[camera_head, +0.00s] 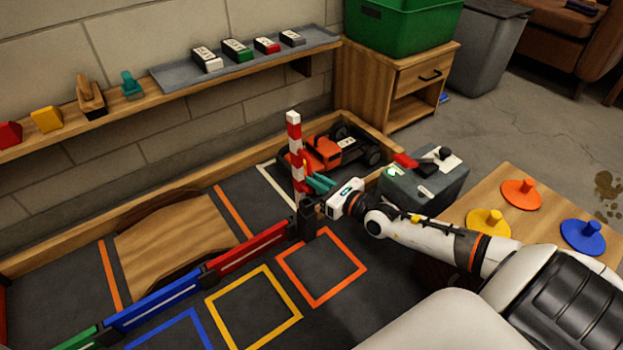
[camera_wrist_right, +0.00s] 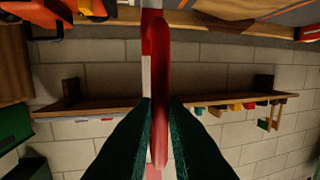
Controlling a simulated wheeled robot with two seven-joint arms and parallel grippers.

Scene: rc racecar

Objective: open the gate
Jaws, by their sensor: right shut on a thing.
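The gate is a red-and-white striped bar (camera_head: 294,140) that stands nearly upright from a dark post (camera_head: 307,219) in the head view. My right gripper (camera_head: 310,183) reaches it from the right, at its lower part. In the right wrist view the teal fingers (camera_wrist_right: 161,112) are shut on a red rounded part of the gate (camera_wrist_right: 162,70), one finger on each side. A white strip of the bar shows beside that red part. The fingers hide some of the bar. My left gripper is not in view.
An orange racecar (camera_head: 338,148) stands behind the gate. Low blue and red barriers (camera_head: 250,248) run left from the post, near a wooden ramp (camera_head: 172,237). A grey box (camera_head: 424,186) stands close to my right arm. Orange and yellow floor squares (camera_head: 320,267) are clear.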

